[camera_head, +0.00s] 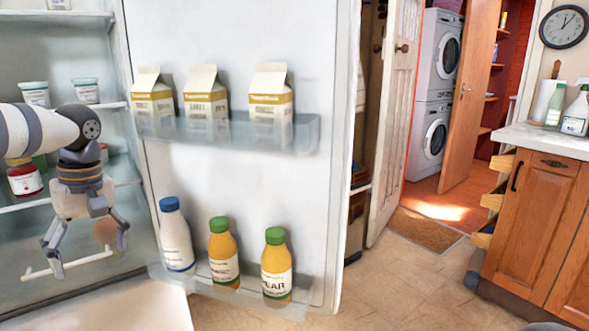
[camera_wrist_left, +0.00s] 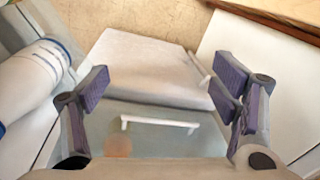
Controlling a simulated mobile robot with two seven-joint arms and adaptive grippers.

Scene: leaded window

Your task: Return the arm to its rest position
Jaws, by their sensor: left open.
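My left gripper (camera_head: 88,250) hangs in front of the open fridge at the left of the head view, with its fingers pointing down. It is open and nothing is between its fingers. In the left wrist view its two fingers (camera_wrist_left: 165,95) are spread wide apart. Below them a white bar handle (camera_wrist_left: 160,123) runs across a glassy drawer front; the handle also shows behind the fingers in the head view (camera_head: 98,257). My right gripper is not in either view.
The open fridge door (camera_head: 330,60) holds several cartons (camera_head: 206,100) on its upper rack and a white bottle (camera_head: 175,240) and two juice bottles (camera_head: 277,270) on its lower rack. Tubs and jars (camera_head: 25,181) stand on the fridge shelves.

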